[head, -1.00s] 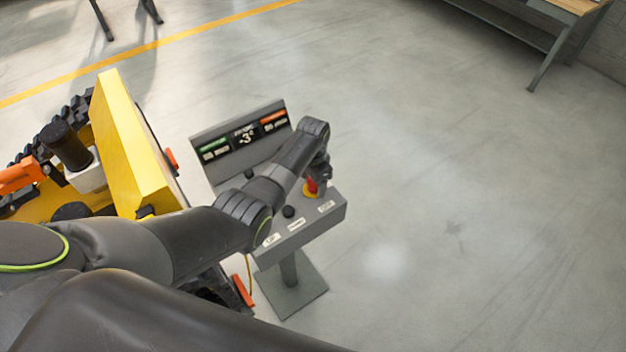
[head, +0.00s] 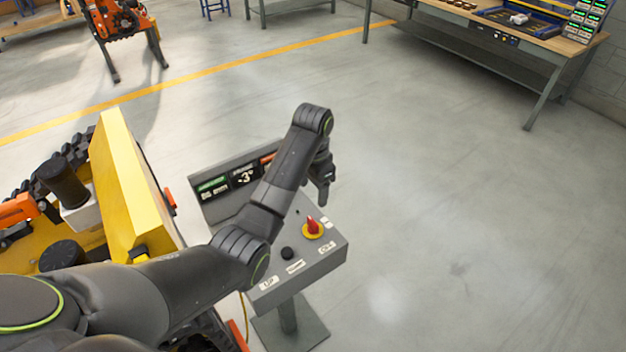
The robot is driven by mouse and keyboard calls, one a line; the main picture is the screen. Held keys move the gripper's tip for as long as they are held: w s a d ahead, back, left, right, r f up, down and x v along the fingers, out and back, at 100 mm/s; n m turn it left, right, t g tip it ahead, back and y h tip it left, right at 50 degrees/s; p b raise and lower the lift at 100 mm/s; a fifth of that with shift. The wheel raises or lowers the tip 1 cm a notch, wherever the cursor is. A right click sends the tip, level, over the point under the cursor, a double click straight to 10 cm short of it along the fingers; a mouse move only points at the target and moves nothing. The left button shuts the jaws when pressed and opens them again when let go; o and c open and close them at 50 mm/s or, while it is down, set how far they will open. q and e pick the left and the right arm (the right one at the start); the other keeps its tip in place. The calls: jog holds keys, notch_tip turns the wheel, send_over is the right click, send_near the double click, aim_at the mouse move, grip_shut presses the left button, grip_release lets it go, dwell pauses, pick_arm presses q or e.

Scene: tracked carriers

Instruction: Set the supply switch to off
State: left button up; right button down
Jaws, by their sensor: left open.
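The supply switch (head: 312,228) is a red handle on a yellow round base, on the sloped top of a grey control pedestal (head: 284,282). Its red handle points up in the picture. Small white labels sit beside it; I cannot read for certain which one it points at. My left gripper (head: 322,197) is open and empty, pointing down above and just behind the switch, apart from it in the picture. My left forearm covers part of the pedestal's display panel (head: 222,190). My right gripper is not in view.
A black button (head: 287,254) sits left of the switch. A yellow tracked carrier (head: 130,190) stands close on the left. A workbench (head: 500,45) is at the back right. The floor right of the pedestal is clear.

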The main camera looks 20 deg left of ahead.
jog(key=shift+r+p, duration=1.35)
jog(key=shift+p, duration=0.2)
